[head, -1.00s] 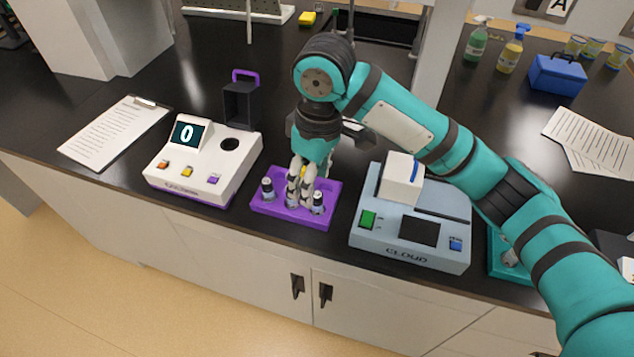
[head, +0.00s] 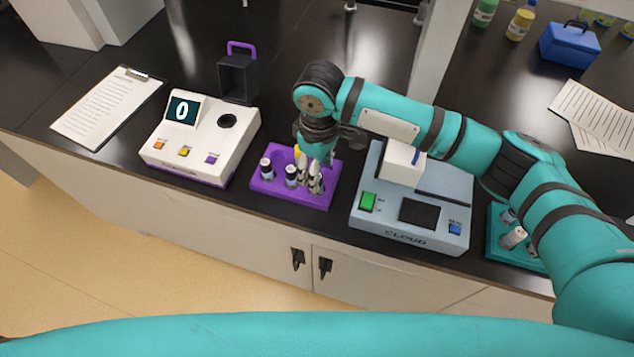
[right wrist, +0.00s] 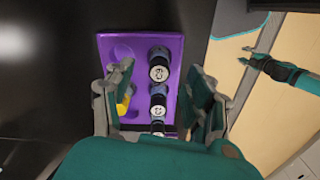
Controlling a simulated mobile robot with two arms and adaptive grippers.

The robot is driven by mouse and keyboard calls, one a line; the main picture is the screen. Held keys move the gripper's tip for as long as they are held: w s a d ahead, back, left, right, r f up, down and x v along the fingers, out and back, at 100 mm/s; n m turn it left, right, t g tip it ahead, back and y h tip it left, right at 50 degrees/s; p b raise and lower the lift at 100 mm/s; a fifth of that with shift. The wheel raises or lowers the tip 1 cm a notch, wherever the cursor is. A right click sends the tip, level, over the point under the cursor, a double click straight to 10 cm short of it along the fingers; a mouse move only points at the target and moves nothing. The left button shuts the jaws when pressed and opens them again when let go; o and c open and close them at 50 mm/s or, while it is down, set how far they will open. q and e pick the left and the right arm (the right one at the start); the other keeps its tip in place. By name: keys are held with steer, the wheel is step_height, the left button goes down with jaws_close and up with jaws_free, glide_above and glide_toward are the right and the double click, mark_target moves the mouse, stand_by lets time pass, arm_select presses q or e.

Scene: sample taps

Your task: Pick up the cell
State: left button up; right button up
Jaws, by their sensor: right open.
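The purple tray (head: 262,188) holds a row of small dark sample cells with white caps. The left cell (head: 265,168) and the middle cell (head: 291,176) stand upright in the head view. My right gripper (head: 311,182) is at the tray's right end, its fingers hiding the third cell there. In the right wrist view, its open fingers (right wrist: 161,104) straddle the row, with the middle cell (right wrist: 158,98) and end cell (right wrist: 158,127) between them and the far cell (right wrist: 159,66) beyond. I cannot tell any contact. My left gripper (right wrist: 259,40) shows apart over the floor, fingers spread.
A white meter (head: 205,150) reading 0 stands left of the tray, a black cover (head: 237,80) behind it. Yellow (right wrist: 125,100) shows by one finger.

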steer(key=shift+f, duration=0.2)
step_height(320, 180, down, 4)
steer(key=shift+w+a+f+p, duration=0.1)
steer(key=shift+a+f+p, duration=0.1)
steer(key=shift+p, duration=0.9)
steer(key=shift+f, duration=0.2)
steer(key=c, duration=1)
arm_select(q)
steer(key=shift+s+r, duration=0.25)
steer(key=shift+r, duration=0.25)
steer(key=shift+s+r, duration=0.25)
steer(key=shift+r, duration=0.25)
arm_select(e)
steer(key=shift+r, duration=0.1)
